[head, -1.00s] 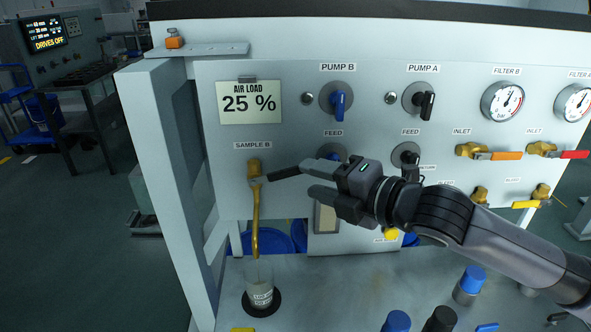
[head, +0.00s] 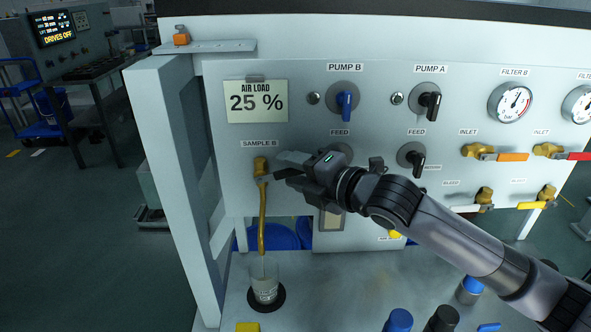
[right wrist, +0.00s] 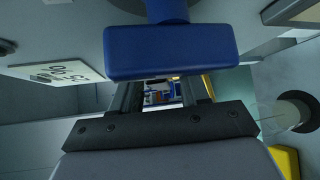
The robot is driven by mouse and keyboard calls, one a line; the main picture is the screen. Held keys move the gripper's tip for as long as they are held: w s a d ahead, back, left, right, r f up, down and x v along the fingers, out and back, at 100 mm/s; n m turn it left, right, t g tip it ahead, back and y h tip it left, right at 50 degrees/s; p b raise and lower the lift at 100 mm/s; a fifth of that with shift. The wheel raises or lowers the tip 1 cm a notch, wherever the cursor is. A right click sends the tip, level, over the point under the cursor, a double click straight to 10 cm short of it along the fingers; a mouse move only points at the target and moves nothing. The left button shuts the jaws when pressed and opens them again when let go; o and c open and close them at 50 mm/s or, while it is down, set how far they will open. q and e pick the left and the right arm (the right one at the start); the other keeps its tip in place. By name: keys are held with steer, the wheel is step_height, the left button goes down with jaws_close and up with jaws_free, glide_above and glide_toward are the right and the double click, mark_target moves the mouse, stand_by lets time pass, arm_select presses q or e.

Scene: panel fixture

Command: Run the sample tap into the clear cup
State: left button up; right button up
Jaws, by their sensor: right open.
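The brass sample tap (head: 261,168) is on the panel under the SAMPLE B label, with its spout (head: 262,220) pointing down. The clear cup (head: 264,284) stands upright below the spout on a dark round pad (head: 278,299). I cannot tell whether liquid is flowing. My right gripper (head: 283,168) is open, with its fingertips at the tap's dark handle, just right of the brass body. The fingers mostly hide the handle, so contact is unclear. My left gripper is not in view.
The blue FEED knob (right wrist: 170,52) is very close in the right wrist view, and my right gripper partly covers it in the head view. Blue and black bottles (head: 398,321) stand at the shelf's front. A yellow block (head: 248,327) lies near the cup.

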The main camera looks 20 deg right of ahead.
jaws_close()
steer(key=f+m+b, duration=0.1)
steer(key=b, duration=0.1)
steer(key=shift+d+f+t+y+b, duration=0.1)
steer(key=shift+f+t+y+b, duration=0.2)
steer(key=shift+f+t+y, duration=0.1)
steer(key=shift+f+m+t+y+b, duration=0.1)
steer(key=shift+m+t+y+b, duration=0.2)
steer(key=shift+m+t+b, duration=0.3)
jaws_free()
steer(key=b+v, duration=0.1)
steer(key=v, duration=0.6)
